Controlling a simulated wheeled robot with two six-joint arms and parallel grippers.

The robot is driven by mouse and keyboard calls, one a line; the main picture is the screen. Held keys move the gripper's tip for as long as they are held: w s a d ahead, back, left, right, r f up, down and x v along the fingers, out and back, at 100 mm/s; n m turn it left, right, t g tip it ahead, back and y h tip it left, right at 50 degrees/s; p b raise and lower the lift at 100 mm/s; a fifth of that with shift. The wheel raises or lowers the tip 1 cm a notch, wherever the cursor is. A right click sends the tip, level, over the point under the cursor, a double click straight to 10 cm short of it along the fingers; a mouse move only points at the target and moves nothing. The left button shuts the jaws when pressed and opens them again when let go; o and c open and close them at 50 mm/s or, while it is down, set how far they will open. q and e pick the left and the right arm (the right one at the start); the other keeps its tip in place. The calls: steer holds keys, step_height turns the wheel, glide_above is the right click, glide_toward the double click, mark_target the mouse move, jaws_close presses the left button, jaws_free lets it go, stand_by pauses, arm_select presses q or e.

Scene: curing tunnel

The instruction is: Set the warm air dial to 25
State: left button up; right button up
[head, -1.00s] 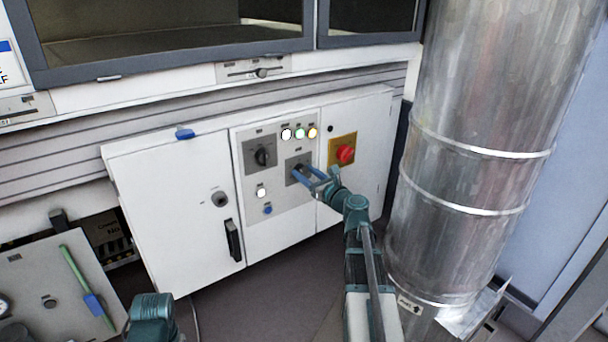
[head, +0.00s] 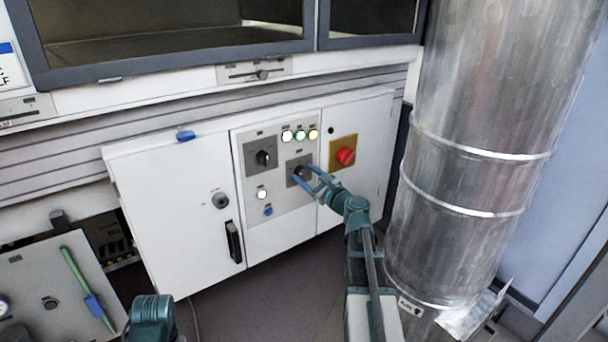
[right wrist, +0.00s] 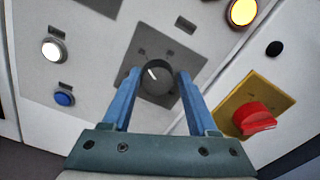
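A dark round dial (head: 301,172) sits on a grey square plate on the cabinet's control panel. Its label and scale are too small to read, so I cannot confirm that it is the warm air dial. In the right wrist view the dial (right wrist: 157,80) shows a white mark pointing to the upper left. My right gripper (head: 303,174) is open, with one blue finger on each side of the dial. In the right wrist view, gaps show between the fingers (right wrist: 158,82) and the dial. My left gripper is out of view; only part of that arm shows at the bottom left.
A second black dial (head: 263,157) is up and left on the panel. Lit indicators (head: 300,134) are above, and a red knob on a yellow plate (head: 346,155) is close on the right. A white button (head: 262,194) and blue button (head: 268,211) are lower left. A large metal duct (head: 470,170) stands right.

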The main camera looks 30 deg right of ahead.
steer(key=o, duration=0.3)
steer(key=s, duration=0.9)
steer(key=s+d, duration=0.1)
steer(key=s, duration=0.3)
steer(key=shift+s+r+p, duration=0.4)
